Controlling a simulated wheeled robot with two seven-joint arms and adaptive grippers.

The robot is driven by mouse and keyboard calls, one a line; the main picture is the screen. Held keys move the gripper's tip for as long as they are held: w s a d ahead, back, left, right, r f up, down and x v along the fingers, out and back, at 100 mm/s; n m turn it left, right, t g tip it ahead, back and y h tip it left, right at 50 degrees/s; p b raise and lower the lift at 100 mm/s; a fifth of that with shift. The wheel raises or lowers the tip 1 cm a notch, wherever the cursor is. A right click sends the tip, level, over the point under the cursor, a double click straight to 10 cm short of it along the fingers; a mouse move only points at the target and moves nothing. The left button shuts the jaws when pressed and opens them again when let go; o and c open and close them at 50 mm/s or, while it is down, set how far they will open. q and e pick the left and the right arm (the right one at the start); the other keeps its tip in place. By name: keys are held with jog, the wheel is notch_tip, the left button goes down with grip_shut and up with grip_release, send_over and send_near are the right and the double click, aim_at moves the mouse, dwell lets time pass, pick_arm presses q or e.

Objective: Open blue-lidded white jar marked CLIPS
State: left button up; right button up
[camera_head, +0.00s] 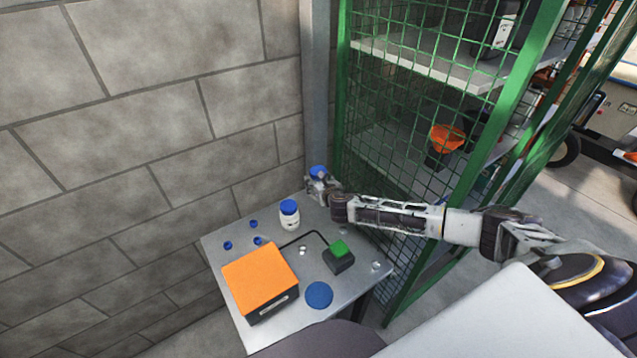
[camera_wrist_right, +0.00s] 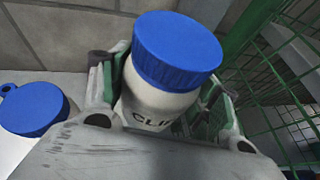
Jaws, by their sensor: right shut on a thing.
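The white jar (camera_wrist_right: 158,106) with a blue lid (camera_wrist_right: 178,50) stands between the fingers of my right gripper (camera_wrist_right: 165,92) in the right wrist view. Part of its black lettering, "CLI", shows; the rest is hidden. The lid sits on the jar. In the head view the blue lid (camera_head: 318,172) shows at the table's far corner, with my right gripper (camera_head: 322,186) shut around the jar's body below it. The gripper hides most of the jar there. My left gripper is not in view.
A second blue-lidded white jar (camera_head: 289,216) stands on the grey table (camera_head: 215,240), left of the gripper. An orange-topped box (camera_head: 258,278), a green button on a black box (camera_head: 339,250), a blue disc (camera_head: 319,294) and small blue pieces lie nearer. A green mesh cage (camera_head: 420,110) borders the right; a block wall the left.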

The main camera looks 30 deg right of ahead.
jog(key=c, duration=0.7)
jog(key=shift+o, duration=0.2)
jog(key=shift+d, duration=0.1)
jog(key=a+r+n+y, duration=0.1)
jog(key=a+r, duration=0.3)
jog(key=r, duration=0.3)
jog(key=a+r+n+y, duration=0.1)
jog(key=a+r+y, duration=0.1)
jog(key=a+r, duration=0.35)
jog(key=s+a+r, duration=0.3)
jog(key=s+r, duration=0.2)
jog(key=r, duration=0.3)
jog(key=s+f+h, duration=0.1)
jog(key=s+f, duration=1.3)
jog(key=f, duration=0.4)
jog(key=shift+s+d+m, duration=0.25)
jog(key=shift+d+m, duration=0.05)
